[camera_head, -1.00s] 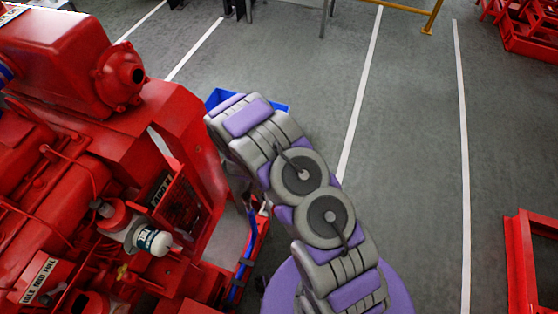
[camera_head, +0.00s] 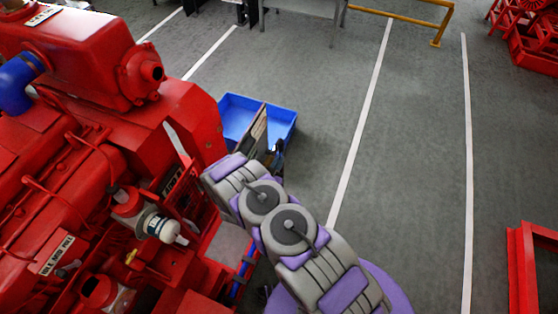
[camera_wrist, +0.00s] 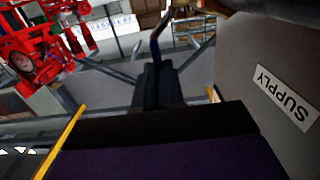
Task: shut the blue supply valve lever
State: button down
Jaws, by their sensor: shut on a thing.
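The blue supply valve lever (camera_wrist: 156,45) shows in the wrist view as a thin dark blue bar rising from between my fingertips. My gripper (camera_wrist: 157,68) has its two dark fingers close together, shut on the lever. In the head view, my arm reaches up and left to a thin upright panel (camera_head: 259,127); my gripper there is mostly hidden behind my arm and the panel. The valve body cannot be made out.
The red diesel engine (camera_head: 120,125) fills the left of the head view, close to my arm. A blue open bin (camera_head: 236,110) is on the floor beyond the panel. A red frame (camera_head: 530,265) stands at the right. The grey floor between is clear.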

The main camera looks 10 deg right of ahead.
jog(key=shift+a, duration=0.2)
dwell(0.3)
jog(key=c, duration=1.2)
grip_release()
jog(key=shift+f, duration=0.1)
jog(key=shift+c, duration=0.2)
jog(key=f+p+v, duration=0.1)
jog(key=v, duration=1.6)
jog(key=shift+s+r+p, duration=0.25)
jog(key=shift+r+p, duration=0.05)
jog(key=shift+p, duration=0.1)
